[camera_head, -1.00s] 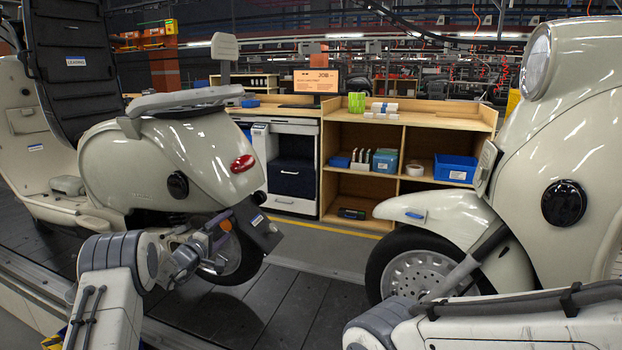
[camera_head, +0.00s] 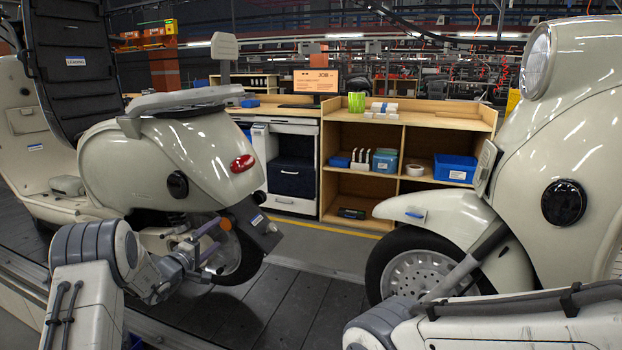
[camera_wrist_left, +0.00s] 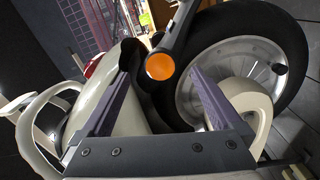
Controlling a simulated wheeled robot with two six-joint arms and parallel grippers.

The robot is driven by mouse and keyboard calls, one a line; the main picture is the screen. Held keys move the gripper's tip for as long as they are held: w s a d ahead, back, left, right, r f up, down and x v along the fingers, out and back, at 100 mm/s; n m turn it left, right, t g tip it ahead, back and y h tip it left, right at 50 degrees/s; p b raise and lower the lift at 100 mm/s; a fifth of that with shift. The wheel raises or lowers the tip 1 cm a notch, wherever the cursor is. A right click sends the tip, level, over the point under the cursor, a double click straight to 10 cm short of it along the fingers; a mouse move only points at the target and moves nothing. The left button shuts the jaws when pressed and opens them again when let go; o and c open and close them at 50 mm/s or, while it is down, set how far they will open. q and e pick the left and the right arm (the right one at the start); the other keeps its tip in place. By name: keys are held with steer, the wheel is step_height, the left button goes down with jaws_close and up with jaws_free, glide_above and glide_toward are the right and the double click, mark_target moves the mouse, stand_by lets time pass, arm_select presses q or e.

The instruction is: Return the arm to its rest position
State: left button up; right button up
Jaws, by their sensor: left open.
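My left arm comes in from the lower left of the head view, with its wrist low beside the rear of the left cream scooter (camera_head: 165,160). My left gripper (camera_head: 213,240) appears in front of that scooter's rear wheel. In the left wrist view its two purple-grey fingers (camera_wrist_left: 160,85) stand wide apart with nothing between them. Beyond them, that view shows a black tyre with a silver wheel (camera_wrist_left: 235,70) and a round orange part (camera_wrist_left: 160,66). My right arm's link crosses the lower right of the head view; its gripper is out of the picture.
A second cream scooter (camera_head: 570,130) stands at the right, its front wheel (camera_head: 415,270) near my right arm. Dark conveyor slats (camera_head: 290,305) lie open between the scooters. Behind stands a wooden shelf (camera_head: 405,150) with a blue bin (camera_head: 455,168) and other small items.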

mark_target(228, 225)
arm_select(q)
steer(key=v, duration=0.5)
steer(key=x, duration=1.1)
steer(key=s+p, duration=0.1)
steer(key=p, duration=0.2)
steer(key=shift+s+a+r, duration=0.35)
steer(key=shift+s+a+f+p, duration=0.15)
steer(key=shift+s+p, duration=0.3)
steer(key=shift+p, duration=0.05)
steer(key=shift+s+a+f+p, duration=0.15)
steer(key=shift+s+p, duration=0.25)
steer(key=shift+p, duration=0.05)
steer(key=shift+s, duration=0.1)
